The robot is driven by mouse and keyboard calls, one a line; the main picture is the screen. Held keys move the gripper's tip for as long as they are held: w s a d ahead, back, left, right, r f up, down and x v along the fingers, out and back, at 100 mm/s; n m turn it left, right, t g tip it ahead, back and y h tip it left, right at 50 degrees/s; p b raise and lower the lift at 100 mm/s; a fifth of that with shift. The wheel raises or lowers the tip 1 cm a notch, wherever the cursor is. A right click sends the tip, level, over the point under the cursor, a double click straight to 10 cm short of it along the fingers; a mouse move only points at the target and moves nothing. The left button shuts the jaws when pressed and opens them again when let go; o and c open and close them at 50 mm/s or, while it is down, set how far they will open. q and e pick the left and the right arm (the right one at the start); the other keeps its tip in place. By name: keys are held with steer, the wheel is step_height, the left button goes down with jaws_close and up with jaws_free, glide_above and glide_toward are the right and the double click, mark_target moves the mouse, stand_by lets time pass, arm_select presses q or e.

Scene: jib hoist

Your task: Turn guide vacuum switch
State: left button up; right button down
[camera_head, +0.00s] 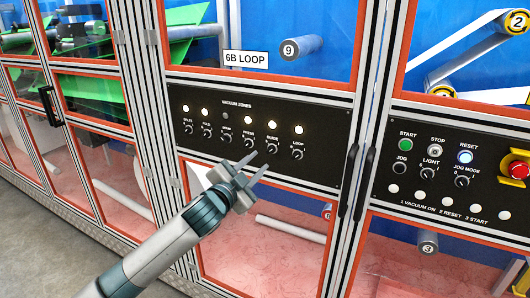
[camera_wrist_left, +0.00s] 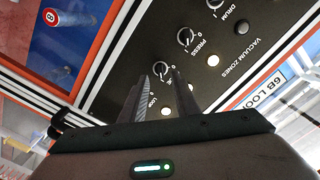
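The guide knob (camera_head: 271,149) is a small round black knob with a pale mark, on the black vacuum zones panel (camera_head: 330,125). A lit lamp (camera_head: 270,126) sits above it; its exact setting is too small to read. My left gripper (camera_head: 258,164) is open and empty, its fingertips just below and left of the guide knob in the head view. In the left wrist view, the guide knob (camera_wrist_left: 162,68) shows between the tips of the open fingers (camera_wrist_left: 166,72). I cannot tell whether they touch it. The fingers hide the guide label there. My right gripper is out of view.
The press knob (camera_head: 248,142) and loop knob (camera_head: 296,154) flank the guide knob closely. A second panel with buttons (camera_head: 440,165) and a red emergency stop (camera_head: 518,170) is at the right. A door handle (camera_head: 365,180) stands out between the panels.

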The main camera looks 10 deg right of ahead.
mark_target(268, 153)
arm_select(q)
steer(key=shift+p+x, duration=0.7)
steer(key=shift+x, duration=2.3)
jaws_close()
